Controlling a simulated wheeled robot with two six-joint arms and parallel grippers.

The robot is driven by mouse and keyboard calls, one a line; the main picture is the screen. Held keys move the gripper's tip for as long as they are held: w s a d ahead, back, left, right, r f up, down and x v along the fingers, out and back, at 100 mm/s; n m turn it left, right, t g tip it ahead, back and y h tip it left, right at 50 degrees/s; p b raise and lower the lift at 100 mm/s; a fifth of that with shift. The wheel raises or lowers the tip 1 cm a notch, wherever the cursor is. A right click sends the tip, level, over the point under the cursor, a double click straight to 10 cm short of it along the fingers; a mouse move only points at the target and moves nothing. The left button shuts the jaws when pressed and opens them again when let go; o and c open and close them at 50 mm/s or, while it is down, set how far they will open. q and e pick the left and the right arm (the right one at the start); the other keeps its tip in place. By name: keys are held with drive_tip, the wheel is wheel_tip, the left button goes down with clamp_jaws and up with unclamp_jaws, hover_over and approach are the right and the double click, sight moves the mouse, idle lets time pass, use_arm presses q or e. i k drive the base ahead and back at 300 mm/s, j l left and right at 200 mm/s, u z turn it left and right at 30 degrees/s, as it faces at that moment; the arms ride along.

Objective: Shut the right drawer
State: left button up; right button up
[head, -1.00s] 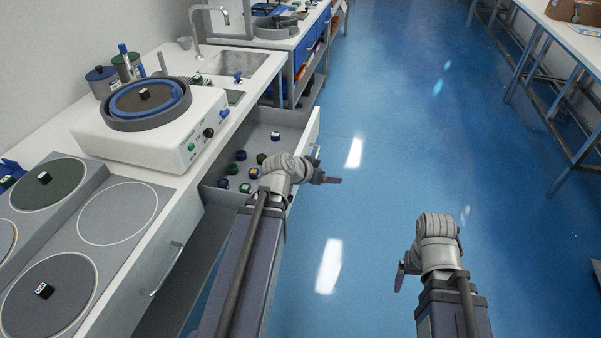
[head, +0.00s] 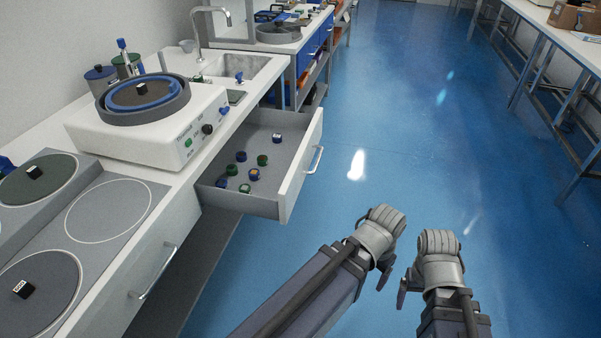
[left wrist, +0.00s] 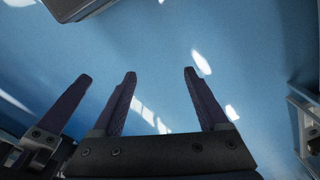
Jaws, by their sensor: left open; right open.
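The right drawer (head: 301,172) stands pulled out from under the white counter in the head view, with its bar handle (head: 315,159) facing the aisle. Several small blue and green capped items (head: 254,174) lie inside it. My left gripper (head: 384,277) is to the right of and nearer than the drawer, over the floor and apart from the handle. In the left wrist view its jaws (left wrist: 159,78) are open with only blue floor between them. My right gripper (head: 402,291) is open close beside it, also over the floor, its jaws partly hidden.
A closed drawer's handle (head: 154,272) shows on the nearer cabinet front at left. A polishing machine (head: 150,125) and a sink (head: 240,68) are on the counter. A metal-legged table (head: 560,60) stands at far right. The blue floor between is clear.

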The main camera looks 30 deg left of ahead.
sight(274, 197)
drive_tip(key=k+u, duration=0.2)
drive_tip(key=u, duration=0.75)
